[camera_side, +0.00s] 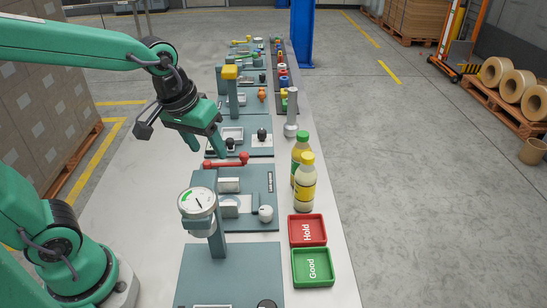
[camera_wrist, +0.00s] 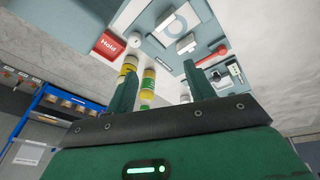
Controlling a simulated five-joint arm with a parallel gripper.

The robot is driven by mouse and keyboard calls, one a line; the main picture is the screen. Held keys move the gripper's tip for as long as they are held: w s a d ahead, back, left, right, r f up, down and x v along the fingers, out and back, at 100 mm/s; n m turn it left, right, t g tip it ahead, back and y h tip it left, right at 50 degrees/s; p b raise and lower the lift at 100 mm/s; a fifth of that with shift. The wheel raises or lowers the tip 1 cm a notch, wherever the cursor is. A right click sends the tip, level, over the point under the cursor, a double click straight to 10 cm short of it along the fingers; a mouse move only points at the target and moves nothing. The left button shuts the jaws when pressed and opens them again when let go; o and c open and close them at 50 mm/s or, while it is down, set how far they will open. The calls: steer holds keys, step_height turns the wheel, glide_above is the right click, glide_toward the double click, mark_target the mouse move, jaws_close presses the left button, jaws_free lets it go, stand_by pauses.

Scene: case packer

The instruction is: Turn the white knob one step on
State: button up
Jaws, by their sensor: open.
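The white knob (camera_side: 266,213) sits on a grey-blue panel (camera_side: 262,183), beside the gauge post, with a small dark mark on its face. In the wrist view the white knob (camera_wrist: 135,42) shows small, beyond the left finger and near the red tray. My gripper (camera_side: 207,148) is open and empty, above the panels near the red lever, farther along the bench than the knob and apart from it. Its two spread fingers also show in the wrist view (camera_wrist: 163,74).
A red lever (camera_side: 226,160) lies below my gripper. A dial gauge (camera_side: 197,204) stands left of the knob. Two bottles (camera_side: 305,185) stand right of it, with a red Hold tray (camera_side: 307,229) and green Good tray (camera_side: 313,267) in front. The bench's left side is clear.

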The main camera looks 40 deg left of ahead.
steer(key=w+d+f+n+g, duration=0.2)
steer(key=w+d+f, duration=0.2)
steer(key=w+f, duration=0.1)
steer(key=n+g, duration=0.1)
steer(key=n, duration=0.1)
glide_above(265, 209)
step_height(265, 209, down, 7)
steer(key=shift+r, duration=0.15)
steer(key=shift+f, duration=3.9)
steer(key=shift+c, duration=0.2)
steer(key=c, duration=0.9)
